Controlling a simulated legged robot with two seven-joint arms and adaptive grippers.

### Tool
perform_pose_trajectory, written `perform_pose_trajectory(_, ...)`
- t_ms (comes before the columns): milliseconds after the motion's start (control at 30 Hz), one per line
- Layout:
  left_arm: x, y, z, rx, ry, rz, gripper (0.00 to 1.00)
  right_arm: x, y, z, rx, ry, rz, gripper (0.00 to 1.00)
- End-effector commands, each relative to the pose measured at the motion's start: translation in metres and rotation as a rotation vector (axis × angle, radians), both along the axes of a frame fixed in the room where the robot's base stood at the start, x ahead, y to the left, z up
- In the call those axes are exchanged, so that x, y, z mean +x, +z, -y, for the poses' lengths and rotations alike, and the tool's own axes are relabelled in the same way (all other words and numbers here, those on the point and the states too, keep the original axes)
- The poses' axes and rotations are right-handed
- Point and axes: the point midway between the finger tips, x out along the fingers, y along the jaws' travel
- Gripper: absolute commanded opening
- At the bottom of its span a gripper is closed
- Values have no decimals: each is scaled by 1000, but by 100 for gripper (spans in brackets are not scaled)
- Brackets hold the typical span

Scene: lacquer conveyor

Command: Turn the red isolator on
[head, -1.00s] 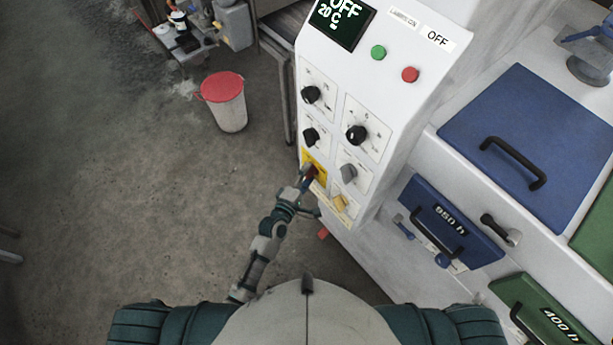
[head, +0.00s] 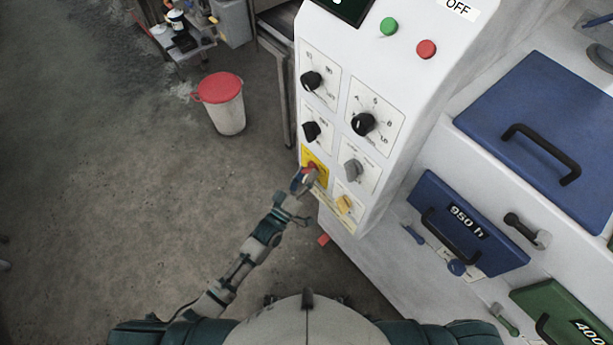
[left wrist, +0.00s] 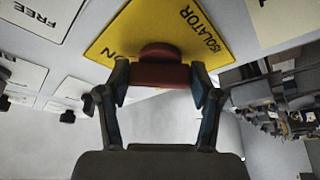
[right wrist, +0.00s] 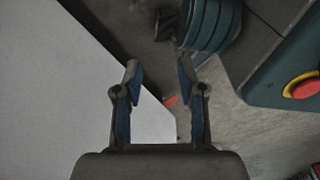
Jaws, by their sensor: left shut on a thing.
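The red isolator (left wrist: 160,68) is a red knob on a yellow plate (left wrist: 190,30) marked ISOLATOR, seen close up in the left wrist view. In the head view the yellow plate (head: 317,160) sits low on the left of the white control panel. My left gripper (left wrist: 160,82) is shut on the red knob, a finger on each side; in the head view it (head: 304,182) partly covers the knob. Part of the plate's lettering is hidden behind the knob. My right gripper (right wrist: 160,85) is open and empty, showing only in the right wrist view.
A red-lidded bin (head: 221,104) stands on the floor at left. A blue drawer (head: 467,222) is at right.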

Motion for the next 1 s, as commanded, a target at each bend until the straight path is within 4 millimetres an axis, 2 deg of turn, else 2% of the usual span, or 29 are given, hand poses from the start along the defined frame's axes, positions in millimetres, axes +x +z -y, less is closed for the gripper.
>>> perform_pose_trajectory(33,-2,-13,1,35,-4,7,30,6,0,-1,1,-1,5,40)
perform_pose_trajectory(300,-1,-11,0,120,-2,108,31,25,13,-5,3,-5,12,40)
perform_pose_trajectory(1000,1,-5,-2,111,3,114,31,25,14,-5,3,-4,13,40)
